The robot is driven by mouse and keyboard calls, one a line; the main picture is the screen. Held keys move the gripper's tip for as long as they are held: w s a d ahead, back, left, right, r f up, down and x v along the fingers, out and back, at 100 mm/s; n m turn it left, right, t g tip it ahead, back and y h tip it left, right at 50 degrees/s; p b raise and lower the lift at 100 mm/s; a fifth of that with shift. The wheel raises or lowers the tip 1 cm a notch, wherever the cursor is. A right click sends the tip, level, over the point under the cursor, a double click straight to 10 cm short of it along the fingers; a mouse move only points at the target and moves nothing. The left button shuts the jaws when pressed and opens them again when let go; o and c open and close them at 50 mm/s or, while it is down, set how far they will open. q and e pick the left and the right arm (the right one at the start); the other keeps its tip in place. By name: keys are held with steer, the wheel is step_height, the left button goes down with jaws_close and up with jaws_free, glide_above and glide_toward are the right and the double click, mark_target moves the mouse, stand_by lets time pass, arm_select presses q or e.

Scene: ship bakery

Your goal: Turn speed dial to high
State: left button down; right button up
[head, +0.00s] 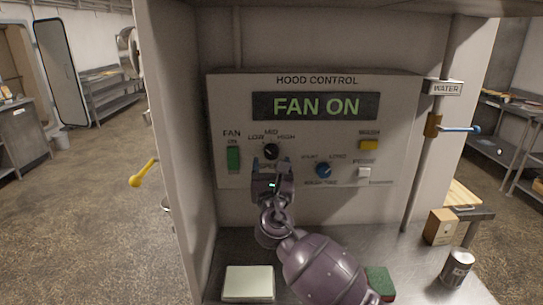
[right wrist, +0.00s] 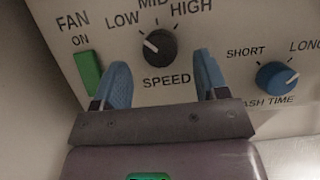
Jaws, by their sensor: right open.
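The black speed dial (head: 271,151) sits on the hood control panel (head: 400,105), under the labels LOW, MID and HIGH. In the right wrist view the dial (right wrist: 160,46) shows a white mark pointing up-left, toward LOW. My right gripper (head: 271,165) is just below the dial in the head view. In the right wrist view the gripper (right wrist: 163,75) is open, with its two blue fingers apart, below and to either side of the dial. Nothing is between the fingers. My left gripper is not in view.
The display (head: 316,106) reads FAN ON. A green fan switch (head: 233,159) is left of the dial; a blue wash time dial (head: 323,170) and yellow button (head: 369,145) are right. A pipe with a blue-handled valve (head: 460,129) stands further right. A can (head: 457,268) is on the counter.

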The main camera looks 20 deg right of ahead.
mark_target(271, 152)
steer(key=shift+x, duration=1.35)
steer(key=c, duration=0.9)
